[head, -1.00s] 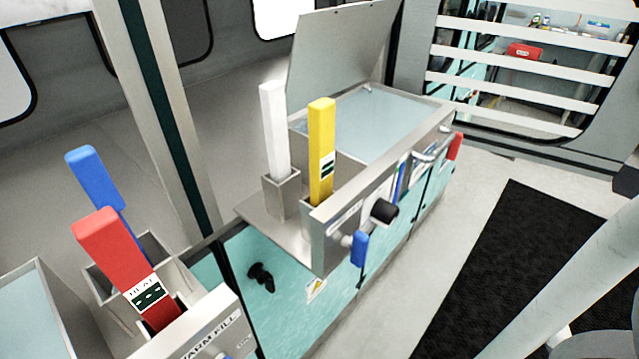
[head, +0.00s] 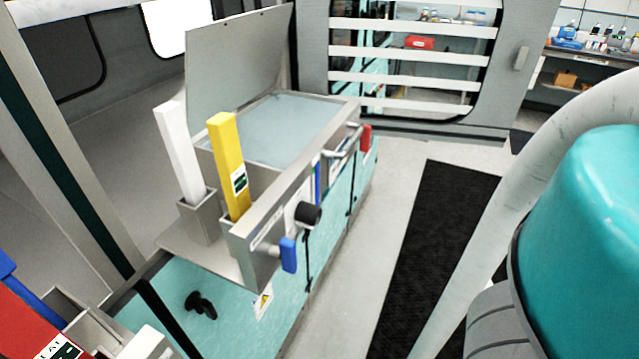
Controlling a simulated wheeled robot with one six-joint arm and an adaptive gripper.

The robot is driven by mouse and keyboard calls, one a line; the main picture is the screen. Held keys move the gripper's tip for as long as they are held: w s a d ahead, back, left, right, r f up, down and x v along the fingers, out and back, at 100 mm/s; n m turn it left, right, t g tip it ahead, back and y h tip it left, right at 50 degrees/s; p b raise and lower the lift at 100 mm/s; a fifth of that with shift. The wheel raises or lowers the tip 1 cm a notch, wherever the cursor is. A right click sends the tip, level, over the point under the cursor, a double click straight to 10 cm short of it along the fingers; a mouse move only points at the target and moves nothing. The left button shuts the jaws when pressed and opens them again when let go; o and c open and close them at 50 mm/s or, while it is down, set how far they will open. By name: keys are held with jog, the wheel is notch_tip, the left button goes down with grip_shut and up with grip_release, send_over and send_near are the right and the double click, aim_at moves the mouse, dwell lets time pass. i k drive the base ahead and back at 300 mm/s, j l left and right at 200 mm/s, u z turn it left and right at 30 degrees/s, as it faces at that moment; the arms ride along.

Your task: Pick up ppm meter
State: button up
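I cannot make out a ppm meter in the head view. Several small items (head: 598,40) stand on a bench (head: 540,84) at the far back right, too small to identify. My gripper is out of view. Part of my arm, with a teal cap and pale links, fills the right side.
A dip module (head: 268,222) with a raised lid (head: 240,60) stands left of centre, holding white (head: 180,150) and yellow (head: 228,160) upright handles. Red and blue handles show at lower left. A black mat (head: 430,240) lies on open floor at centre right. A slatted window (head: 410,70) is behind.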

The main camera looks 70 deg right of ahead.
aim_at(222, 129)
jog(key=z, duration=0.4)
jog(key=j+z, duration=0.1)
jog(key=z, duration=0.75)
jog(key=k+z, duration=0.1)
jog(key=z, duration=0.75)
jog(key=k+j, duration=0.1)
jog(key=k, duration=0.45)
jog(key=k+j+z, duration=0.15)
jog(key=k, duration=0.45)
